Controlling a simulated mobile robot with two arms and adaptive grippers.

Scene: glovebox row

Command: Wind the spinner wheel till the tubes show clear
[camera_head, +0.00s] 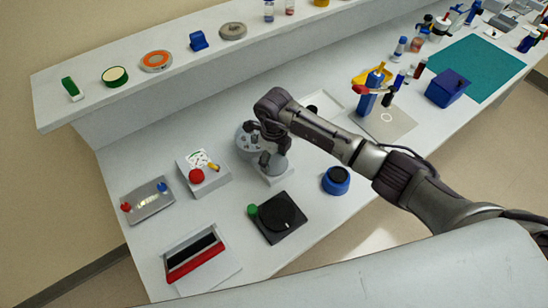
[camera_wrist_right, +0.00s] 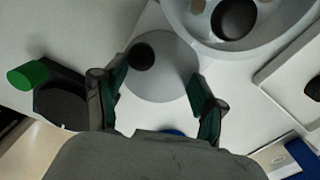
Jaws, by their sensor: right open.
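The spinner is a pale grey unit. It has a round rotor head (camera_head: 244,140) with a dark hub, and a smaller flat grey wheel (camera_head: 277,165) in front of it. In the right wrist view the wheel (camera_wrist_right: 165,82) carries a black knob (camera_wrist_right: 141,56) near its edge, and part of the rotor head (camera_wrist_right: 275,35) shows at top right. My right gripper (camera_head: 264,148) is above the spinner. The tubes are not clearly visible. My left gripper is out of view.
A black device with a green knob (camera_head: 252,210) and a blue round pot (camera_head: 336,180) stand nearby in front. A box with a red button (camera_head: 196,176) is to the left. A grey tray (camera_head: 318,104) lies behind my right arm. A shelf (camera_head: 185,62) runs along the back.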

